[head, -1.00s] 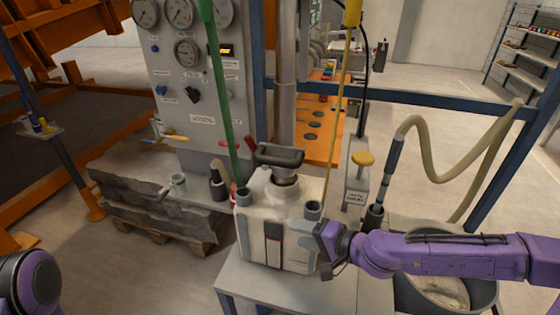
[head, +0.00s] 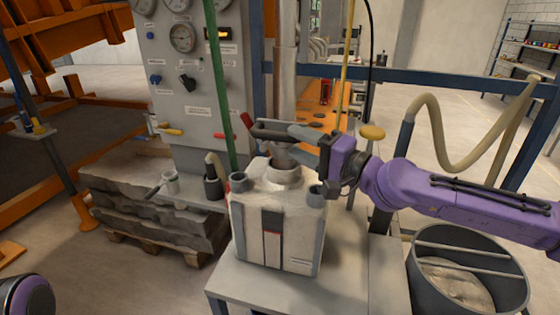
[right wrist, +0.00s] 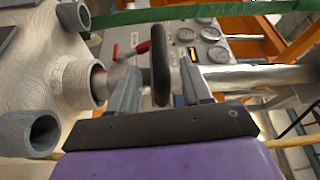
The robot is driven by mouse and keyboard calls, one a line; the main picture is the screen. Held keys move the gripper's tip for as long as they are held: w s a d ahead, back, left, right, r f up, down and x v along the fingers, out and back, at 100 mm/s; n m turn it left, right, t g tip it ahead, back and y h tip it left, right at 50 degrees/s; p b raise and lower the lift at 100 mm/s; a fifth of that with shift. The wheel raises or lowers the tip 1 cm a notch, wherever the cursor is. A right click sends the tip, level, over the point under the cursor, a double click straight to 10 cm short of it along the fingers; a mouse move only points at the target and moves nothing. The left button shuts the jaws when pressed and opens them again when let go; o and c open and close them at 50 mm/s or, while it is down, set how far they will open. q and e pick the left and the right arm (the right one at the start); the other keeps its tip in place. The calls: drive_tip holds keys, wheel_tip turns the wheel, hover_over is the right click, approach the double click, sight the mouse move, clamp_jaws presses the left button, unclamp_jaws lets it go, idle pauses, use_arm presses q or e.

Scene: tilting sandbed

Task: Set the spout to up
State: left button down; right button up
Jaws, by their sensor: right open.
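A white vessel (head: 258,215) stands on a grey table. A dark crossbar handle (head: 268,133) sits above its round neck (head: 284,172); I cannot tell which part is the spout. My right gripper (head: 297,141) is at the handle, reaching in from the right. In the right wrist view, the gripper (right wrist: 160,95) is open, with the black bar (right wrist: 160,62) between its two grey fingers and the neck (right wrist: 82,82) to the left. Contact with the bar is not clear. My left gripper is out of view; only part of my left arm shows at bottom left.
A gauge panel (head: 192,100) with levers stands behind. A grey bin (head: 466,240) stands at right. The table (head: 345,275) is clear right of the vessel.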

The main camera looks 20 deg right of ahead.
sight(279, 136)
drive_tip(key=b+x, duration=0.3)
drive_tip(key=x, duration=0.2)
drive_tip(key=shift+w+a+f, duration=0.15)
drive_tip(key=shift+a+f, duration=0.05)
drive_tip(key=shift+w+a+r, duration=0.1)
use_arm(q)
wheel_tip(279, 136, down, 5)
use_arm(e)
drive_tip(key=shift+r, duration=0.15)
drive_tip(key=shift+c, duration=0.4)
